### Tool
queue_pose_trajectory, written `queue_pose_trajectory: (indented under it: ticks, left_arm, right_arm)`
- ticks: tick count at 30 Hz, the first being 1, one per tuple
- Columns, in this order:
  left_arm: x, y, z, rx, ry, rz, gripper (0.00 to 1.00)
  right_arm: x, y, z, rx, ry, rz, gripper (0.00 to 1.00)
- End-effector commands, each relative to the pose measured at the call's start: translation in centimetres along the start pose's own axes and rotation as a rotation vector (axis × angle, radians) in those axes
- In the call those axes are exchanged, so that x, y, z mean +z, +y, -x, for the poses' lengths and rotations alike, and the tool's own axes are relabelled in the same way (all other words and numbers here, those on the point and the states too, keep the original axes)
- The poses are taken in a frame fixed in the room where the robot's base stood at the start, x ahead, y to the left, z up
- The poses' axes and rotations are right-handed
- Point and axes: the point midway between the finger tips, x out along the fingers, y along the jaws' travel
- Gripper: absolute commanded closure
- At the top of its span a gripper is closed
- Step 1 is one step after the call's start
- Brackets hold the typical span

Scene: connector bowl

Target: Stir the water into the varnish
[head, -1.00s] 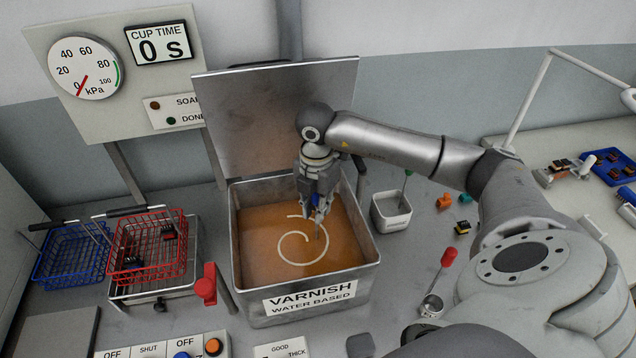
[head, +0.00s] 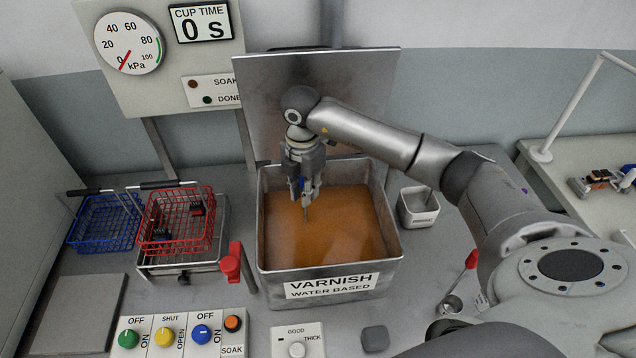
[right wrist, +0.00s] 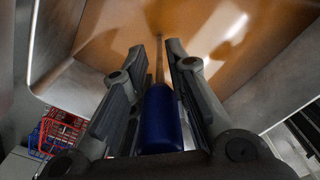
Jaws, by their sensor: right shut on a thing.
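The open metal varnish tank (head: 332,284) has a label reading VARNISH, WATER BASED, and its lid stands up behind. The orange-brown varnish (head: 350,228) looks even in colour in the head view, with no pale swirl on it. My right gripper (head: 306,192) is over the tank's left half, shut on a blue-handled stirrer, which points down. In the right wrist view, the stirrer's blue handle (right wrist: 162,122) lies between the fingers and its thin rod reaches towards the varnish. Where the rod's tip ends is hard to see. My left gripper is not in view.
A red wire basket (head: 172,232) and a blue wire basket (head: 103,222) stand left of the tank. A small grey pot (head: 418,208) stands close on its right. A control panel (head: 180,336) and a GOOD/THICK gauge box (head: 298,342) are in front.

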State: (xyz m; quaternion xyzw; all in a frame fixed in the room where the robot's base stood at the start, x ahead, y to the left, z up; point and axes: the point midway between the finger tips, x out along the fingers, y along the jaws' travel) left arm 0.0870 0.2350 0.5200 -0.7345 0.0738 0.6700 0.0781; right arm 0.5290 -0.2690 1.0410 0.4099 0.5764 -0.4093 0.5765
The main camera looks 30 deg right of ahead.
Motion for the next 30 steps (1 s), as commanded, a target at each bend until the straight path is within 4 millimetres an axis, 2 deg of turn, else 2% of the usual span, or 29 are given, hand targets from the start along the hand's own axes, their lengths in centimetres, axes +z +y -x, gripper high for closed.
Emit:
queue_pose_trajectory:
  ticks: [9,18,27,30]
  left_arm:
    - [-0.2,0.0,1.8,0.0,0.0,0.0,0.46]
    - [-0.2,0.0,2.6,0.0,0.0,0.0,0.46]
    - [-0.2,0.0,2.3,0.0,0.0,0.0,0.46]
    - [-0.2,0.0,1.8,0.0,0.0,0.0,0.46]
  right_arm:
    - [-3.5,-1.8,0.2,-0.001,0.0,0.003,1.0]
    - [-4.8,-5.3,0.1,-0.001,0.0,0.002,1.0]
    - [-3.2,-8.6,0.0,-0.002,-0.001,-0.001,1.0]
    - [-2.1,-9.1,-0.2,-0.001,-0.002,-0.003,1.0]
